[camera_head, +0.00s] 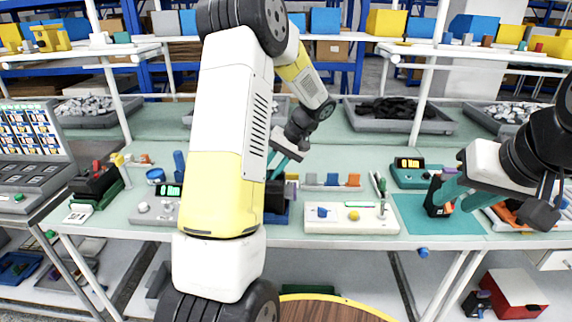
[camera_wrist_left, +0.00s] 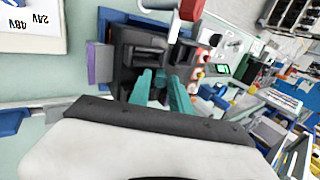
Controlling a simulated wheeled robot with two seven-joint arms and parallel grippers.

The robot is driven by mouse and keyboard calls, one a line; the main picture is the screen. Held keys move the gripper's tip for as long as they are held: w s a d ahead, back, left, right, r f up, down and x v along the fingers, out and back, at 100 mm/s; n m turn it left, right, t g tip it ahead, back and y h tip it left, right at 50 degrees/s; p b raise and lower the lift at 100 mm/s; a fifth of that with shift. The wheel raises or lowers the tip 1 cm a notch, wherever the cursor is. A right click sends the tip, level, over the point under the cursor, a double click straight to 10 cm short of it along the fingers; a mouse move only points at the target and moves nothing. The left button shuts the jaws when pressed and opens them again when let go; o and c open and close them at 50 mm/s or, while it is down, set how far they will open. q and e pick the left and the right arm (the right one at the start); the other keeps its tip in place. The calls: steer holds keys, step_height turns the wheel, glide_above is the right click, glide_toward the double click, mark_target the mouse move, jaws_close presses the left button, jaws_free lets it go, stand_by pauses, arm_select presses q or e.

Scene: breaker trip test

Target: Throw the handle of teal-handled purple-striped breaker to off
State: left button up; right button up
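I cannot clearly pick out a breaker with both a teal handle and a purple stripe. A black device (camera_wrist_left: 140,52) on a blue base stands before my left gripper in the left wrist view; its lower part shows beside my arm in the head view (camera_head: 275,197). A purple block (camera_wrist_left: 97,62) is at its side. My left gripper (camera_wrist_left: 164,92) has two teal fingers, apart, at the device; whether they touch it is unclear. My right gripper (camera_head: 452,192) has teal fingers beside a black block with orange parts (camera_head: 437,197) on the teal mat; its grip is unclear.
A white panel (camera_head: 350,218) with blue and yellow knobs lies at the bench front. A teal meter (camera_head: 412,174) stands behind the teal mat (camera_head: 468,222). Small coloured blocks (camera_head: 332,180) sit along a rail. Grey bins (camera_head: 400,122) stand at the back. My left arm hides the middle.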

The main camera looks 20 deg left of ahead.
arm_select(q)
steer(key=shift+c, duration=0.2)
jaws_close()
steer(key=shift+a, duration=0.15)
steer(key=shift+s+a+r+t+h, duration=0.1)
steer(key=shift+a+r+t+h, duration=0.1)
steer(key=shift+a+h, duration=0.3)
steer(key=shift+s+a+r+t+h, duration=0.1)
steer(key=shift+a+r+h, duration=0.05)
steer(key=shift+h, duration=0.55)
steer(key=h, duration=0.1)
steer(key=a+h, duration=0.1)
steer(key=shift+s+a+r+t+h, duration=0.2)
steer(key=shift+a+t+h, duration=0.1)
steer(key=shift+t, duration=0.1)
steer(key=h, duration=0.1)
steer(key=a+h, duration=0.1)
steer(key=a+t+h, duration=0.1)
steer(key=h, duration=0.1)
steer(key=shift+s+a+f, duration=0.15)
steer(key=shift+s+f, duration=0.1)
steer(key=shift+s, duration=0.1)
steer(key=shift+s+a+f+t+h, duration=0.15)
steer(key=shift+a+h, duration=0.15)
steer(key=shift+h, duration=0.35)
steer(key=shift+a+f+t+h, duration=0.15)
steer(key=shift+a+h, duration=0.1)
steer(key=shift+h, duration=0.4)
